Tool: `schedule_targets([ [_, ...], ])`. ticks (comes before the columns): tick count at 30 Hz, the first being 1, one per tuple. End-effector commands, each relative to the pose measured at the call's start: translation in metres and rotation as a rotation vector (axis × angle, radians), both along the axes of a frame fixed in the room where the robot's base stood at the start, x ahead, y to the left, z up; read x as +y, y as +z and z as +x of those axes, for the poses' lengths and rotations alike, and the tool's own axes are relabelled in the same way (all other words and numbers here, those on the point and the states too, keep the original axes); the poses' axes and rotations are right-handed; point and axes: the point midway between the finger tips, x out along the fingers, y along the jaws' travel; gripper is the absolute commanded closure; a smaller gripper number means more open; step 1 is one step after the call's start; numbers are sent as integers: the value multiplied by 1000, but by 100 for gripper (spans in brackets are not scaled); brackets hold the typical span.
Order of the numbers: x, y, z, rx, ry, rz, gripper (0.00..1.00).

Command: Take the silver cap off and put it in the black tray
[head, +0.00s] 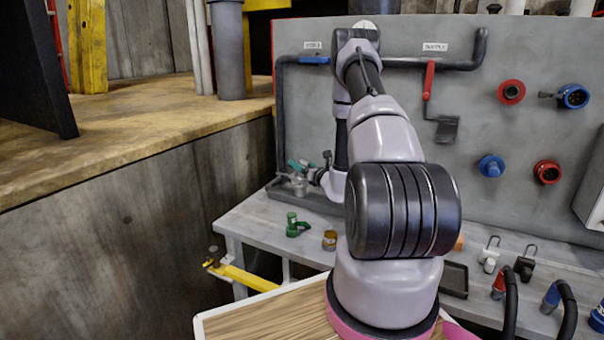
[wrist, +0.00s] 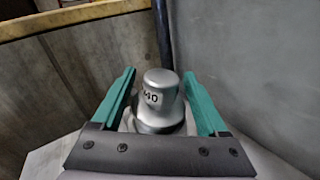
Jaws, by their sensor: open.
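The silver cap (wrist: 160,100) is a rounded, stepped metal piece with dark print on its side. In the wrist view it stands between the two teal fingers of my gripper (wrist: 162,100), which are open with a gap on each side of it. In the head view my gripper (head: 303,167) is at the bench's far left end, by a small silver piece (head: 299,186). My arm hides part of that area. A black tray (head: 456,278) lies on the bench, right of my arm's base and partly hidden by it.
A shallow dark grey tray (head: 322,202) lies along the back panel. A green fitting (head: 296,226) and a brass piece (head: 330,240) stand on the bench (head: 254,222). Hooked parts and hoses are at the right. A grey pipe (head: 281,120) runs down the panel near my gripper.

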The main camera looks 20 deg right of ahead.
Motion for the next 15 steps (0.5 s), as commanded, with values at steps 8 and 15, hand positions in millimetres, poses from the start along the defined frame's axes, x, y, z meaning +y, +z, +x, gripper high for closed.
schedule_targets([
  [8,3,0,21,0,0,-1,23],
  [15,3,0,20,0,0,0,58],
])
